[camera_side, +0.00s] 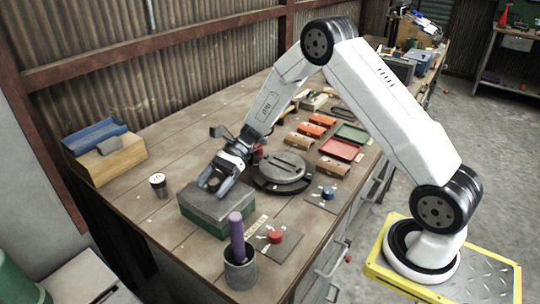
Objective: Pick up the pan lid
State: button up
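I cannot identify a pan lid with certainty. A green box with a flat grey top (205,210) stands near the front left of the wooden table. My gripper (215,186) points down at this grey top, its fingertips on or just above it. The fingers look apart, with a small dark grey rounded shape between them; I cannot tell whether they grip it. A round grey disc (283,168) with a raised bar across it lies on a dark round base, right of my gripper.
A dark cup with a purple handle (238,235) stands at the front. Next to it is a plate with a red knob (275,236). A small cup (158,184) and a wooden block with a blue tray (95,133) are at left. Red, orange and green trays (340,148) lie farther back.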

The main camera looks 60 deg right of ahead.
aim_at(213, 181)
grip_shut()
jog(key=shift+r, duration=0.2)
jog(key=shift+r, duration=1.45)
jog(key=s+d+r, duration=0.1)
jog(key=s+r, duration=0.8)
jog(key=s, duration=0.5)
jog(key=shift+d+r, duration=0.25)
jog(key=shift+r, duration=0.15)
jog(key=shift+w, duration=0.1)
